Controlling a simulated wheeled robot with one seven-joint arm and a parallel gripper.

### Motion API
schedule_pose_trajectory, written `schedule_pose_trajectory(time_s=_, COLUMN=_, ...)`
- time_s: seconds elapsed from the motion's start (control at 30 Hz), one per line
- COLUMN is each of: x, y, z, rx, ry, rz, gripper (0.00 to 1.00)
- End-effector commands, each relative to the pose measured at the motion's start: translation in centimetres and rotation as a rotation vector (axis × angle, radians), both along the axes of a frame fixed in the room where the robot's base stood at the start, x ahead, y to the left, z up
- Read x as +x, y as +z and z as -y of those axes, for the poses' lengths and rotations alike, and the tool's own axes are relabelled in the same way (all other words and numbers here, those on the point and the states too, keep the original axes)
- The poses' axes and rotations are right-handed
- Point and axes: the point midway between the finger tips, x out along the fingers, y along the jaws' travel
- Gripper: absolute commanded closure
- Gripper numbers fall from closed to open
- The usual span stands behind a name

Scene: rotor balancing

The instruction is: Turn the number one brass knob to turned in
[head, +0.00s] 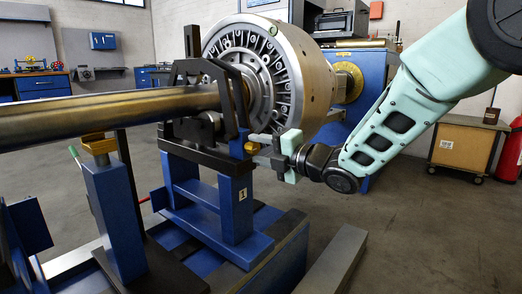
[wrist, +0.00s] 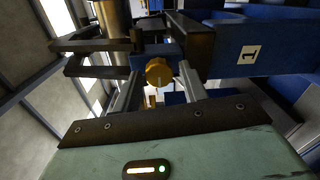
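The brass knob (wrist: 158,72) is a small round disc on the bearing stand. It also shows in the head view (head: 252,147), partly behind a finger. The blue stand (head: 233,215) below it carries a "1" label, which also shows in the wrist view (wrist: 249,52). My gripper (head: 260,142) is at the knob, reaching in from the right. In the wrist view my gripper (wrist: 161,76) is open, with one finger on each side of the knob and a small gap visible on both sides. I cannot tell how far the fingertips overlap the knob in depth.
A black bracket (head: 187,72) stands over the long metal shaft (head: 110,106), close to my gripper. The large rotor (head: 305,70) is just behind. A blue post with a brass top (head: 98,143) stands at left. The floor at right is mostly clear.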

Motion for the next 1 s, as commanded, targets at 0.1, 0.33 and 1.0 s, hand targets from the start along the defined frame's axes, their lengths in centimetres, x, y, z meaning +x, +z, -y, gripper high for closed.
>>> schedule_pose_trajectory(time_s=0.1, x=0.0, y=0.0, z=0.0, rx=0.002, ry=-0.001, rz=0.000, gripper=0.48)
schedule_pose_trajectory(time_s=0.33, x=-0.1, y=0.1, z=0.1, rx=0.002, ry=-0.001, rz=0.001, gripper=0.48)
schedule_pose_trajectory(time_s=1.0, x=-8.1, y=0.8, z=10.4, rx=0.002, ry=-0.004, rz=-0.002, gripper=0.48)
